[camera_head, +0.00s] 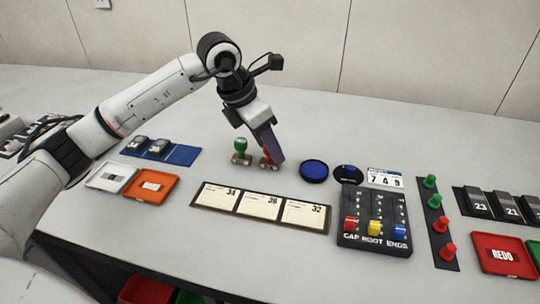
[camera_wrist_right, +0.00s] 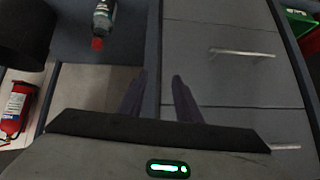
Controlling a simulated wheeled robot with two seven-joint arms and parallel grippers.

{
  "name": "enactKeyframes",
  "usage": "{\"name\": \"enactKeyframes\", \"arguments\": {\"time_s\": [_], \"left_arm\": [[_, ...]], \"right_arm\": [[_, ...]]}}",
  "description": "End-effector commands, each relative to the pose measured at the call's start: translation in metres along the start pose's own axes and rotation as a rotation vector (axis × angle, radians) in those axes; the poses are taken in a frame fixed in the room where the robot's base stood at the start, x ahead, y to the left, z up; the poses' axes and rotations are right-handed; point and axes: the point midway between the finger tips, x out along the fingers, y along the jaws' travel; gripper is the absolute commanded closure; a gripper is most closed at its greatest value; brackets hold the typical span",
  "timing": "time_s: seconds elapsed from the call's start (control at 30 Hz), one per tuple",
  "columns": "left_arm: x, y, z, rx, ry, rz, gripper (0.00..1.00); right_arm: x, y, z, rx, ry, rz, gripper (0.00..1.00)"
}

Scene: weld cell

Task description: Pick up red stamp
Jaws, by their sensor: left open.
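The red stamp (camera_head: 265,162) stands on the table, mostly hidden by my left gripper (camera_head: 277,157). My left gripper is open and reaches down at the stamp, with its fingers in front of and beside it. I cannot tell whether they touch it. A green stamp (camera_head: 241,150) stands upright just to the left. In the right wrist view, my right gripper (camera_wrist_right: 159,76) is open and empty, its two dark fingers apart in front of grey drawers.
A blue ink pad (camera_head: 314,170) lies right of the stamps. A card strip (camera_head: 261,206) and a black slider panel (camera_head: 374,221) lie nearer. Orange (camera_head: 151,185) and red (camera_head: 504,255) trays sit at the sides. A fire extinguisher (camera_wrist_right: 15,108) shows low in the right wrist view.

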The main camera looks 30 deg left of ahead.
Motion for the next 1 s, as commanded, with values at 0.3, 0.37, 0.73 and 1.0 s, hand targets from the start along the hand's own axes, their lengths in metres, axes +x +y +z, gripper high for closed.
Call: {"name": "enactKeyframes", "arguments": {"time_s": [0.3,0.37,0.73,1.0], "left_arm": [[0.014,0.0,0.0,0.001,0.0,0.0,0.54],[0.014,0.0,0.0,0.001,0.0,0.0,0.56],[0.013,0.0,0.0,0.001,-0.001,0.0,0.98],[-0.002,0.0,0.007,0.001,-0.005,0.001,0.98]], "right_arm": [[0.001,0.001,-0.006,-0.001,0.012,0.001,0.69],[0.001,0.001,-0.006,-0.001,0.012,0.001,0.69],[0.001,0.001,-0.006,-0.001,0.012,0.002,0.69],[0.0,0.002,-0.004,0.0,0.009,0.002,0.69]]}}
